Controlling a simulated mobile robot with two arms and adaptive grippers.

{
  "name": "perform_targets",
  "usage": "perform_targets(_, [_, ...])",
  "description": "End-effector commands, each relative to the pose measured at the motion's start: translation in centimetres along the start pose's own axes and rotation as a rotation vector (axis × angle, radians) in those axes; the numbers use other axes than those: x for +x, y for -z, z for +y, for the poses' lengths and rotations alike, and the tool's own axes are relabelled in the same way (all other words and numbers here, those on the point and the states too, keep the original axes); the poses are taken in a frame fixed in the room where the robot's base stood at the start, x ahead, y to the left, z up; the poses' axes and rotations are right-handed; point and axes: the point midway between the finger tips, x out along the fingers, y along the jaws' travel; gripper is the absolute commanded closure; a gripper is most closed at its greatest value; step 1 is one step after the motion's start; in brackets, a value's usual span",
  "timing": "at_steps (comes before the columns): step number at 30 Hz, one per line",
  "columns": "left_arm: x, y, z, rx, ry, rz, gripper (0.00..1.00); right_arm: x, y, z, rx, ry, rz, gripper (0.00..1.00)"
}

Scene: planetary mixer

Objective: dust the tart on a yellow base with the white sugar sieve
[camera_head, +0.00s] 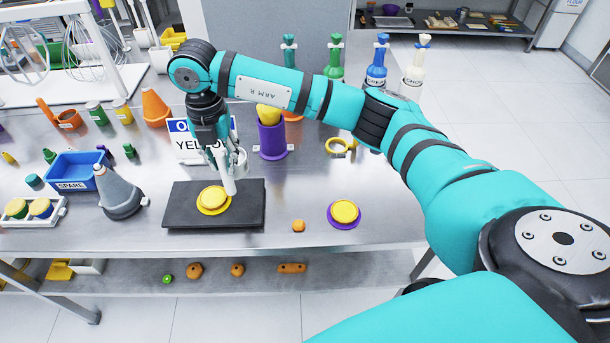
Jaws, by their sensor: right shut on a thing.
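The tart on a yellow base (213,198) lies on a dark flat board (180,212) near the front of the metal table. My right gripper (220,150) points down from above, just behind and above this tart. It is shut on the white sugar sieve (229,185), whose lower end hangs close over the tart's right rear edge. I cannot tell whether it touches the tart. The gripper partly hides the sieve. Another tart, on a purple base (344,213), lies to the right of the board. My left gripper is not in view.
A partly hidden sign (187,146) and a purple canister (272,140) stand behind the board. A grey cone (118,190), a blue SPARE bin (76,172) and a white tray (62,212) are left. A small orange piece (298,226) lies between the tarts.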

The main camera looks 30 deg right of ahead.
Motion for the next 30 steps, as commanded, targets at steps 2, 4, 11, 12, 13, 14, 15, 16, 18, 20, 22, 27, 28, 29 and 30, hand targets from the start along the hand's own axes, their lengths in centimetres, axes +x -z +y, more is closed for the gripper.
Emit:
perform_targets(2, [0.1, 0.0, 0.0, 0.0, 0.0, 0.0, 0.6, 0.0, 0.2, 0.4, -0.001, -0.001, -0.001, 1.0])
perform_targets(4, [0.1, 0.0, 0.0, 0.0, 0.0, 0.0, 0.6, 0.0, 0.3, 0.8, -0.001, -0.001, -0.001, 1.0])
perform_targets(11, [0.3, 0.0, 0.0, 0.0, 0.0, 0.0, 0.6, 0.0, 0.8, 2.0, -0.001, -0.001, 0.0, 1.0])
perform_targets(12, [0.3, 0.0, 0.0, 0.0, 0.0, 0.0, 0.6, 0.0, 0.9, 2.2, -0.002, -0.001, -0.001, 1.0])
perform_targets(13, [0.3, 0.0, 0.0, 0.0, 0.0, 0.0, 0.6, 0.0, 1.0, 2.3, -0.001, -0.001, -0.001, 1.0])
perform_targets(14, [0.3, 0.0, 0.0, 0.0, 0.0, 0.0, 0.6, 0.0, 1.0, 2.4, -0.001, -0.001, -0.001, 1.0])
perform_targets(15, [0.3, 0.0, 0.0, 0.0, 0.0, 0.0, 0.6, 0.0, 1.1, 2.5, 0.0, -0.001, -0.001, 1.0])
perform_targets(16, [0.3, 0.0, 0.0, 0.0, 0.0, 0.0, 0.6, 0.0, 1.1, 2.6, 0.0, 0.0, -0.001, 1.0])
perform_targets(18, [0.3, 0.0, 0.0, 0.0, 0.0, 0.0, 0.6, 0.0, 1.1, 2.7, 0.001, 0.0, -0.001, 1.0])
perform_targets(20, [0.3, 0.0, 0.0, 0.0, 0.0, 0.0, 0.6, 0.0, 1.1, 2.7, 0.001, 0.0, -0.001, 1.0])
perform_targets(22, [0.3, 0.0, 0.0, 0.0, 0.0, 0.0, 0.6, 0.0, 1.1, 2.7, 0.001, 0.0, -0.001, 1.0])
perform_targets(27, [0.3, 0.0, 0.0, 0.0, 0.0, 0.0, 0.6, 0.0, 1.2, 2.7, 0.0, 0.0, -0.001, 1.0])
perform_targets(28, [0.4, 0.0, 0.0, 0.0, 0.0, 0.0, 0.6, 0.0, 1.2, 2.8, 0.0, 0.0, -0.001, 1.0])
perform_targets(29, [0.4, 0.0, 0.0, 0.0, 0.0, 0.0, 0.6, 0.0, 1.2, 2.9, 0.0, -0.001, -0.001, 1.0])
perform_targets(30, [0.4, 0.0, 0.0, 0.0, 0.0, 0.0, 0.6, 0.0, 1.3, 3.0, -0.001, -0.001, -0.001, 1.0])
